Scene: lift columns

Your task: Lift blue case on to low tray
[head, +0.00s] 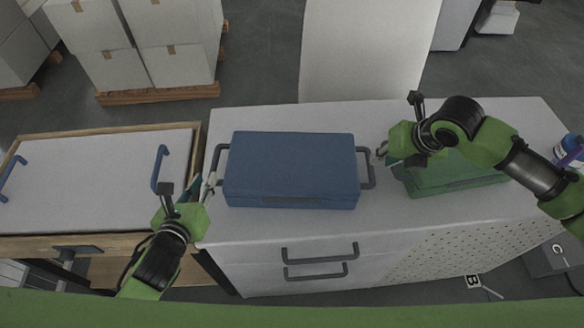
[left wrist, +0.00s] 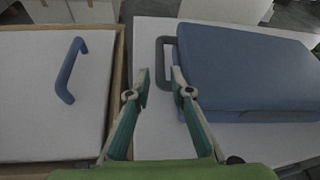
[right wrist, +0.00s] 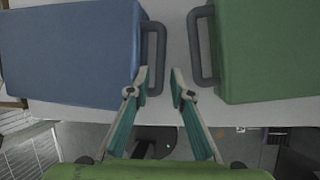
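The blue case (head: 290,165) lies flat on the white counter, with a grey handle at each end. The low tray (head: 90,185) is at the left, with a white surface, wooden rim and blue handles. My right gripper (head: 385,155) is open near the case's right handle; in the right wrist view the handle (right wrist: 161,45) is ahead, partly behind the left finger (right wrist: 160,76). Contact is unclear.
A green case (head: 455,175) lies right of the blue case, partly hidden by my right arm. A blue-purple bottle (head: 568,150) stands at the counter's right end. White boxes (head: 150,45) on pallets stand behind the tray. The counter (head: 260,118) is clear behind the blue case.

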